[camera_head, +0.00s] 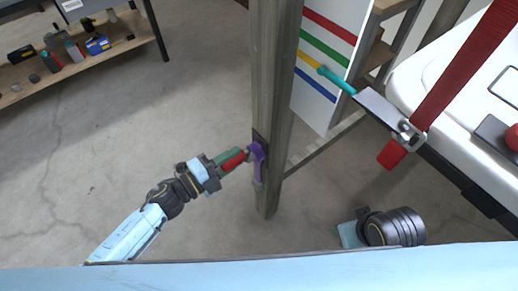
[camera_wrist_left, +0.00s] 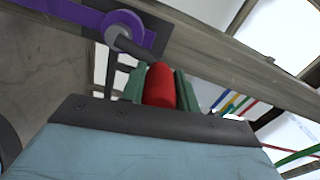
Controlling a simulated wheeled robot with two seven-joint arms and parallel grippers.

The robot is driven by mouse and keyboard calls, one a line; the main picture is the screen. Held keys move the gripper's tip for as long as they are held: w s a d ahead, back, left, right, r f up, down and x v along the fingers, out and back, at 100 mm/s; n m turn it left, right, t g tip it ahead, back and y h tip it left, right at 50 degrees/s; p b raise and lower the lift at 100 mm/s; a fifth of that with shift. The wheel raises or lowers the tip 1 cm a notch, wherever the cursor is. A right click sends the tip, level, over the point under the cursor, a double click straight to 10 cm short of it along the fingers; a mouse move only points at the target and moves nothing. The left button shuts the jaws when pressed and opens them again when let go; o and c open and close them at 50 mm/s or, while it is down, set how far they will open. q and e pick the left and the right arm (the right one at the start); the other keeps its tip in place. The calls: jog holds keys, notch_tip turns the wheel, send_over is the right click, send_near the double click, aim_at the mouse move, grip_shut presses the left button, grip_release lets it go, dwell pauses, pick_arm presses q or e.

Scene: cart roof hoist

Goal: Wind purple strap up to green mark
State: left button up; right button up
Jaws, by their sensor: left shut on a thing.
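My left gripper (camera_head: 232,160) has its green fingers closed around the red handle (camera_head: 233,161) of a purple crank (camera_head: 257,164). The crank is mounted on a dark plate on the wooden post (camera_head: 272,100). In the left wrist view the red handle (camera_wrist_left: 160,87) sits between the two green fingers, and the purple crank (camera_wrist_left: 123,30) is beyond it. A white board (camera_head: 320,60) carries red, green (camera_head: 323,47), yellow and blue stripes. A teal pointer (camera_head: 338,80) has its tip at the yellow stripe, below the green one. My right gripper does not show.
A red strap (camera_head: 468,65) runs to a metal buckle (camera_head: 408,133) beside the white cart roof (camera_head: 450,75) at right. A low shelf (camera_head: 75,70) with several small items stands at upper left. The floor left of the post is clear.

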pick_arm(q)
jog(key=shift+w+a+r, duration=0.25)
jog(key=shift+w+a, duration=0.15)
jog(key=shift+w, duration=0.35)
jog(key=shift+w+a+r, duration=0.2)
jog(key=shift+w+a, duration=0.2)
jog(key=shift+w, duration=0.3)
jog(key=w+a+b, duration=0.1)
jog(key=w+f+b, duration=0.1)
jog(key=shift+w+a+f+b, duration=0.1)
jog(key=shift+a+f+b, duration=0.15)
jog(key=shift+a+b, duration=0.15)
jog(key=o, duration=1.3)
jog(key=shift+s+f, duration=0.2)
jog(key=shift+f, duration=0.05)
jog(key=shift+p+v, duration=0.75)
jog(key=shift+v, duration=3.75)
